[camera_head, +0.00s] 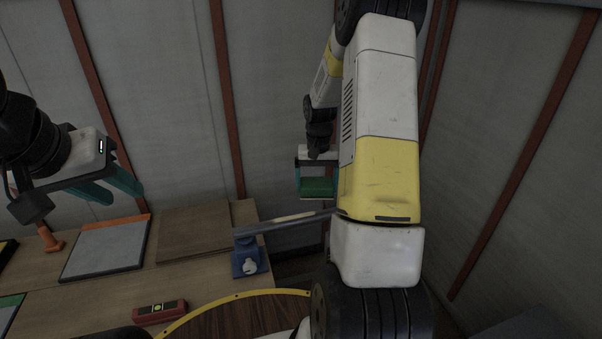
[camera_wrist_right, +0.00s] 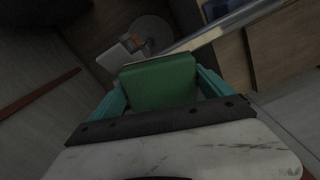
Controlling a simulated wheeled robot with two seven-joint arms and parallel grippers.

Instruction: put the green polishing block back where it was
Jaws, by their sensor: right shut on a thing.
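The green polishing block (camera_wrist_right: 162,84) is held between the teal fingers of my right gripper (camera_wrist_right: 165,92) in the right wrist view. In the head view the green block (camera_head: 317,187) shows below my right gripper (camera_head: 316,178), in the air beyond the right end of the bench, partly hidden by my right arm. My left gripper (camera_head: 118,187) is at the left of the head view, above the bench, with its two teal fingers apart and nothing seen between them. I cannot tell which spot the block came from.
The wooden bench (camera_head: 205,278) holds a grey panel (camera_head: 106,248), a brown board (camera_head: 194,231), an orange-handled tool (camera_head: 48,238) and a red level (camera_head: 160,311). A blue vise-like holder (camera_head: 248,258) stands at the bench's right end, with a long bar (camera_head: 285,222) at its top reaching right.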

